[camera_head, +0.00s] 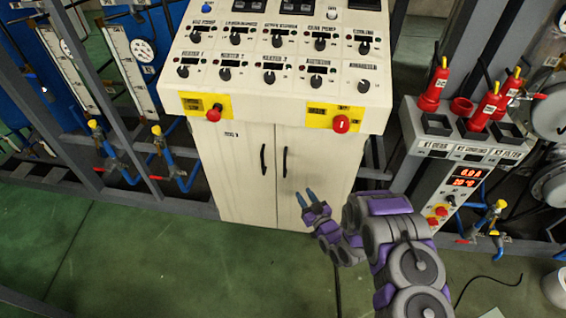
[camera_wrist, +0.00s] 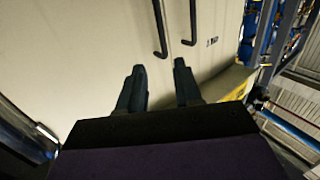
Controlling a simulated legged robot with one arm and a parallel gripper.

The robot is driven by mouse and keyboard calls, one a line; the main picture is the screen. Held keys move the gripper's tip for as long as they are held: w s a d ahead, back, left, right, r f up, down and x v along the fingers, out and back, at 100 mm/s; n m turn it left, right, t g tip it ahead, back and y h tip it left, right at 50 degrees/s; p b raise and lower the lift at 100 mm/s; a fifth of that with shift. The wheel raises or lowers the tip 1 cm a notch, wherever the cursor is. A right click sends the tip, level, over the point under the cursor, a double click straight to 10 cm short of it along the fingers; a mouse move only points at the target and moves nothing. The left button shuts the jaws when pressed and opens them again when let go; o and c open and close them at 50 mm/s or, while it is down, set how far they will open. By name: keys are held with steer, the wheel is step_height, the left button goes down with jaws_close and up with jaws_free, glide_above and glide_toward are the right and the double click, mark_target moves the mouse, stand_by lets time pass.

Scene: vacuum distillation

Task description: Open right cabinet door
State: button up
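The cream cabinet has two closed doors, a left door (camera_head: 247,185) and a right door (camera_head: 305,160). The right door's black vertical handle (camera_head: 284,161) stands beside the left door's handle (camera_head: 263,159). My gripper (camera_head: 304,195) is in front of the right door, lower than its handle and to its right. Its two fingers are apart with nothing between them. In the wrist view the cabinet appears turned over. There the right door's handle (camera_wrist: 160,28) lies beyond the fingertips (camera_wrist: 159,67), apart from them, and the left door's handle (camera_wrist: 193,22) is to its right.
A sloped control panel (camera_head: 277,70) with several knobs overhangs the doors. Its yellow plates carry red knobs (camera_head: 341,124). A grey control stand (camera_head: 450,175) with red-handled items is at the right. Pipes with yellow valves (camera_head: 157,131) are at the left. Green floor (camera_head: 150,250) in front is mostly clear.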

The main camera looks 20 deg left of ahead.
mark_target(285, 166)
steer(key=b+x, duration=0.3)
steer(key=x, duration=1.4)
steer(key=shift+a+r, duration=0.1)
steer(key=shift+a, duration=0.15)
jaws_close()
